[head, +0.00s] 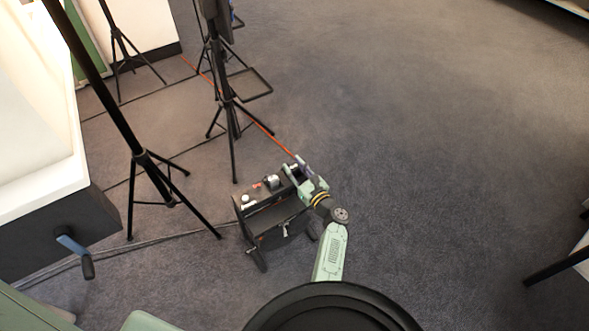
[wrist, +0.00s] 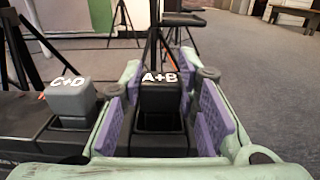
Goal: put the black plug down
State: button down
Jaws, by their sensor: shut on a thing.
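My gripper (head: 300,172) is at the right end of the black box on the floor in the head view. In the wrist view, my gripper (wrist: 162,115) has its two purple pads on either side of a black plug (wrist: 160,98), and it is shut on it. White "A+B" lettering shows at the plug's top. The plug is over or against the box top; whether it touches is unclear. In the head view my fingers mostly hide it.
A grey block marked "C+D" (wrist: 72,97) stands left of the gripper on the black box (head: 268,217). Black tripod stands (head: 148,165) rise to the left and behind. A red cable (head: 262,126) runs across the floor to the gripper area.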

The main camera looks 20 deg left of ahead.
jog(key=shift+f+b, duration=0.3)
jog(key=c, duration=1.2)
grip_release()
jog(key=shift+r, duration=0.1)
